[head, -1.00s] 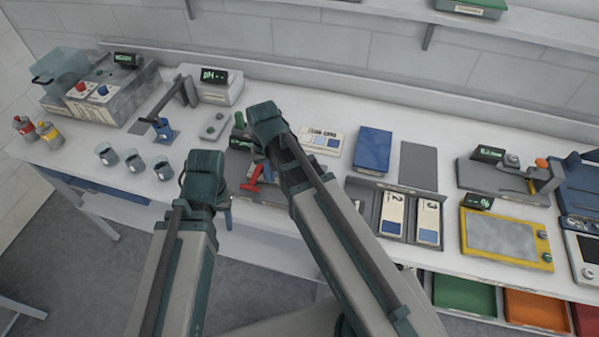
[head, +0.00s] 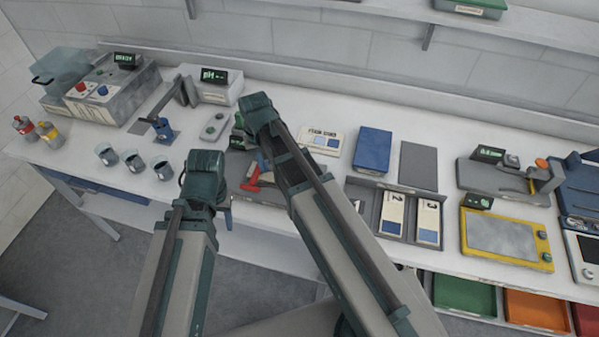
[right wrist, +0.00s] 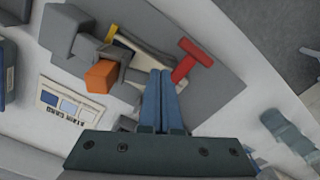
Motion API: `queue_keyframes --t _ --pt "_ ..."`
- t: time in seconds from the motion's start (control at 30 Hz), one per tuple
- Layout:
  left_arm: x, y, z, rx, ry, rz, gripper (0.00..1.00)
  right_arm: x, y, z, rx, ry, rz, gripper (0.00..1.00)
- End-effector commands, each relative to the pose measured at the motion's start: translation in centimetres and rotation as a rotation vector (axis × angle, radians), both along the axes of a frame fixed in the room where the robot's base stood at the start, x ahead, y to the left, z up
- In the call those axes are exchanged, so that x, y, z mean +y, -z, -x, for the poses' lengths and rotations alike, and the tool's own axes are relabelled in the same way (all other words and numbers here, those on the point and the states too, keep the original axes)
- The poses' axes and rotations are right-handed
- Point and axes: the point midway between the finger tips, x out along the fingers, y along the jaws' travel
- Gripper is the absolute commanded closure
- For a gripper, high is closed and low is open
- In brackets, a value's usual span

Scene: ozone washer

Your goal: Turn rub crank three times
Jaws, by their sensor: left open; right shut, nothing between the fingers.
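The rub device is a grey base plate (right wrist: 215,85) with grey blocks, an orange block (right wrist: 101,75) and a red T-shaped crank handle (right wrist: 190,60), in the right wrist view. The red handle (head: 252,183) also shows in the head view, partly covered by my right arm. My right gripper (right wrist: 161,73) is shut and empty, its blue fingertips over the plate, close beside the red handle; I cannot tell whether they touch the device. My left gripper (head: 227,214) is open near the table's front edge, left of the device, mostly hidden by its wrist.
Several small cups (head: 133,160) stand left of my left gripper. A pH meter (head: 215,85) is behind. A card (head: 322,140), a blue box (head: 373,150) and a grey tray (head: 368,217) with cards lie right of my right arm.

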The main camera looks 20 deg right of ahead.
Motion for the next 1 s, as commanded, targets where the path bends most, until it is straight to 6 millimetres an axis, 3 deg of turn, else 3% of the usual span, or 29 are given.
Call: queue_keyframes --t 0.47,0.77,1.0 --pt "0.0 0.0 0.0 0.0 0.0 0.0 0.5 0.0 0.0 -0.9 0.0 0.0 0.0 1.0" --pt "0.0 0.0 0.0 0.0 0.0 0.0 0.5 -0.7 0.0 -3.0 0.0 0.002 0.0 1.0" --pt "0.0 0.0 0.0 0.0 0.0 0.0 0.5 -0.7 0.0 -2.9 0.0 0.0 0.0 1.0"
